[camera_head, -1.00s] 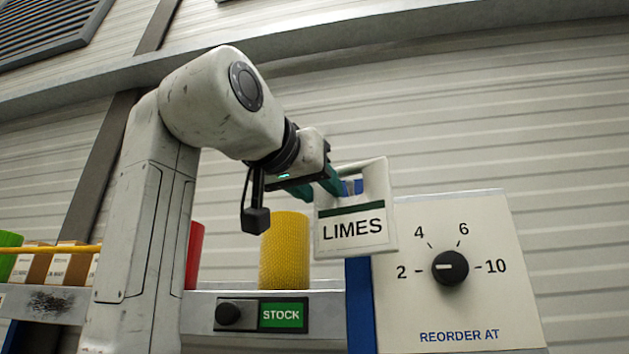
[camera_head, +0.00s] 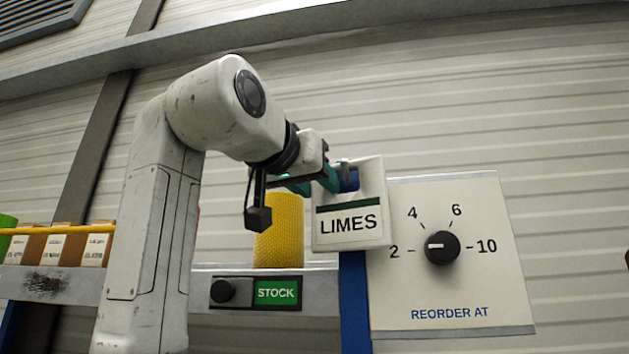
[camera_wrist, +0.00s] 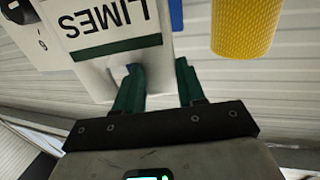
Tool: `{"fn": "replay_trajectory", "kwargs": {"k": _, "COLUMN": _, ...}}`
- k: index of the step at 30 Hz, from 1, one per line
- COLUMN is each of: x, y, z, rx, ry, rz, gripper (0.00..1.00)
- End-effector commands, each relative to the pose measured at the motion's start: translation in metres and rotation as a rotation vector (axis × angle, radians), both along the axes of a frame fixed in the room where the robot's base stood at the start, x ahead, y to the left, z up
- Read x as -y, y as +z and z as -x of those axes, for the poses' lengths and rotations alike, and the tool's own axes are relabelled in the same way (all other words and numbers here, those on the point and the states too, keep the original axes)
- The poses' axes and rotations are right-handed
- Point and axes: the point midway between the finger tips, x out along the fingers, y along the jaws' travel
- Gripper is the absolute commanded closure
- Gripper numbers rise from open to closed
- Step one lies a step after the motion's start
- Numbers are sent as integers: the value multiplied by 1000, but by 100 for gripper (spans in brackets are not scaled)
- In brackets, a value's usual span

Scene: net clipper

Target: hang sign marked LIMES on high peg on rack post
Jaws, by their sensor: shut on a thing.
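The white LIMES sign (camera_head: 347,243) has a green stripe and an opening in its upper part. It is upright in the head view, in front of the top of the blue rack post (camera_head: 355,315). My gripper (camera_head: 333,180) is shut on the sign's left side near the opening. In the wrist view the sign (camera_wrist: 105,45) appears upside down, with one green finger at the opening and the other outside its edge. Blue shows through the opening. A small grey piece (camera_head: 343,164) shows there, perhaps the peg; I cannot tell whether the sign rests on it.
A white REORDER AT panel (camera_head: 475,295) with a black dial (camera_head: 442,247) is right of the post. A yellow mesh cylinder (camera_head: 280,230) stands on the shelf left of the sign, above a STOCK label (camera_head: 277,292). Small boxes (camera_head: 62,247) are farther left.

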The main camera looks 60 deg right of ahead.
Motion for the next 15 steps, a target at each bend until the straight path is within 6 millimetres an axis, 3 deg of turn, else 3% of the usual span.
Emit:
{"fn": "replay_trajectory", "kwargs": {"k": 11, "x": 0, "y": 0, "z": 0, "rx": 0, "ry": 0, "rz": 0, "gripper": 95}}
{"fn": "replay_trajectory", "kwargs": {"k": 12, "x": 0, "y": 0, "z": 0, "rx": 0, "ry": 0, "rz": 0, "gripper": 57}}
{"fn": "replay_trajectory", "kwargs": {"k": 15, "x": 0, "y": 0, "z": 0, "rx": 0, "ry": 0, "rz": 0, "gripper": 47}}
